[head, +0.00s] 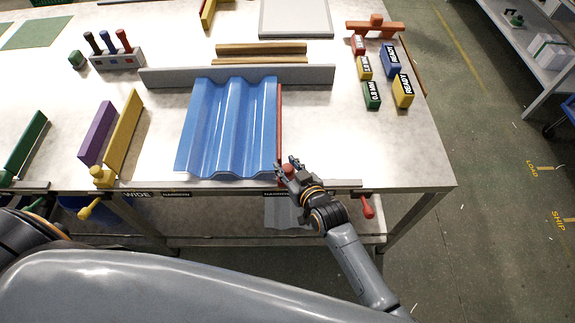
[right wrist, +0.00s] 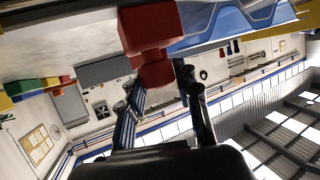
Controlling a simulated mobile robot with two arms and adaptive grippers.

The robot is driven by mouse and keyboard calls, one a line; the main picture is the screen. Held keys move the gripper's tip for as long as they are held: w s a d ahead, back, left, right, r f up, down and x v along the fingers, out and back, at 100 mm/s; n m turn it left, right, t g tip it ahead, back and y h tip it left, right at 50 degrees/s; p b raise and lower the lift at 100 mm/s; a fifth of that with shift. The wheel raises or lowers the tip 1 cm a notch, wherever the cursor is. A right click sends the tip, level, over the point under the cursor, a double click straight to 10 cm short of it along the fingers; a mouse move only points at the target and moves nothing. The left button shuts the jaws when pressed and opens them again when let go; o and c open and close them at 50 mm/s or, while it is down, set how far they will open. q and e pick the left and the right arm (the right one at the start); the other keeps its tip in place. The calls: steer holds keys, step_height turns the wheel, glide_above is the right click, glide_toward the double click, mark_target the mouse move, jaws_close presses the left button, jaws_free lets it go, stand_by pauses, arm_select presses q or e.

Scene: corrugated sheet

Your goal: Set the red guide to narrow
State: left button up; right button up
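The red guide (head: 280,125) is a thin upright red strip along the right edge of the blue corrugated sheet (head: 230,125). Its red end block sits at the table's front edge, near a NARROW label (head: 275,194), partly hidden by my right gripper (head: 286,174). In the right wrist view, the red block (right wrist: 150,25) has a rounded knob (right wrist: 153,70) at its lower end. My right gripper (right wrist: 157,88) has its fingers apart, one on each side below the knob; contact cannot be told. My left gripper is out of view; only part of that arm shows.
A yellow guide (head: 124,130), purple guide (head: 97,133) and green guide (head: 25,145) stand to the left. A WIDE label (head: 137,195) is on the front edge. A grey bar (head: 180,76) lies behind the sheet. A red lever (head: 368,207) hangs at front right.

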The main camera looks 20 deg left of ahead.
steer(key=o, duration=0.3)
steer(key=v, duration=1.2)
stand_by(0.3)
steer(key=s+d+f+m+g+h, duration=0.1)
steer(key=s+d+f+h, duration=0.15)
steer(key=d+f, duration=0.55)
steer(key=s+d+f+m+g+h, duration=0.1)
steer(key=s+d+f+m+h, duration=0.2)
steer(key=f, duration=1)
steer(key=s+d+f+g+h, duration=0.1)
steer(key=s+d+f, duration=0.2)
steer(key=d+f, duration=0.55)
steer(key=s+d+f+g+h, duration=0.1)
steer(key=s+d+f+g, duration=0.1)
steer(key=s+f, duration=0.3)
steer(key=s+d+f+m+g+h, duration=0.1)
steer(key=s+d+f, duration=0.3)
steer(key=s, duration=0.8)
steer(key=s+d+f+m+g+h+b, duration=0.1)
steer(key=s+d+f+g, duration=0.1)
steer(key=s+d+f, duration=0.2)
steer(key=s+f, duration=0.2)
steer(key=s, duration=0.2)
steer(key=shift+g, duration=0.3)
